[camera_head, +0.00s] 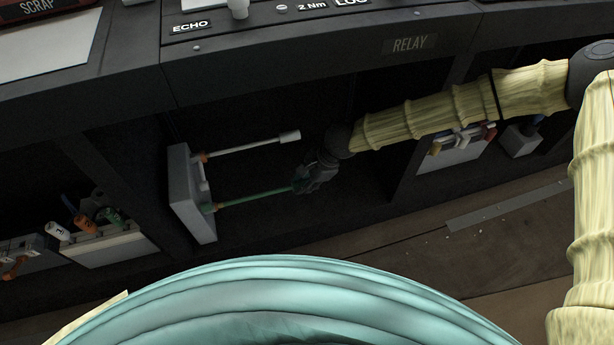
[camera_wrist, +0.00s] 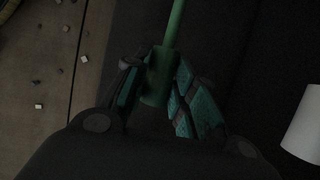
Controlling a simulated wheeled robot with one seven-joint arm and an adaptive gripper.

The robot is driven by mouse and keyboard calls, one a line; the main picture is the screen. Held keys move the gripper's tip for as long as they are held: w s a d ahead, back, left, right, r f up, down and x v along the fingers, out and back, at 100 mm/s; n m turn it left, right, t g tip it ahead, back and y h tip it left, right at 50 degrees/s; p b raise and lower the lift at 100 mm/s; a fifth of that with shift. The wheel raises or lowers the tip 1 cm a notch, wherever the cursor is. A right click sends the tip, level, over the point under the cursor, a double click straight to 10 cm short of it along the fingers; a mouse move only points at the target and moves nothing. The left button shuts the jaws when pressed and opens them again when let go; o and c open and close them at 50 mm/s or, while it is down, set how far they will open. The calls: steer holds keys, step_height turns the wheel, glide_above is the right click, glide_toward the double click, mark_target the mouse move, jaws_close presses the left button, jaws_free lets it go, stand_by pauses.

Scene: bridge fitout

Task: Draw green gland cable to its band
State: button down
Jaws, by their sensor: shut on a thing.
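A green cable (camera_head: 255,196) comes out of a brass-coloured gland low on a grey box (camera_head: 180,190) inside the dark bay. It runs nearly straight to my gripper (camera_head: 308,180). In the wrist view my gripper (camera_wrist: 162,90) is shut on the green cable's thicker end (camera_wrist: 158,75), and the thin cable (camera_wrist: 175,25) leads away from it. A white cable (camera_head: 250,145) with a white end sticks out of the same box above the green one. Its white end (camera_wrist: 305,130) also shows at the right of the wrist view. I cannot make out a band on the green cable.
The console edge with a RELAY label (camera_head: 410,44) overhangs the bay. A dark upright panel (camera_head: 110,190) stands left of it. Boxes with several coloured cable ends (camera_head: 105,235) are at the left, and another box (camera_head: 460,150) is at the right beneath my arm.

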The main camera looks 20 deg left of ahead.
steer(key=shift+s+f, duration=0.1)
steer(key=shift+s, duration=0.15)
steer(key=c, duration=1.2)
jaws_free()
steer(key=shift+o, duration=0.2)
steer(key=shift+w, duration=0.1)
steer(key=shift+d+r, duration=0.15)
steer(key=shift+r, duration=0.35)
steer(key=v, duration=1.1)
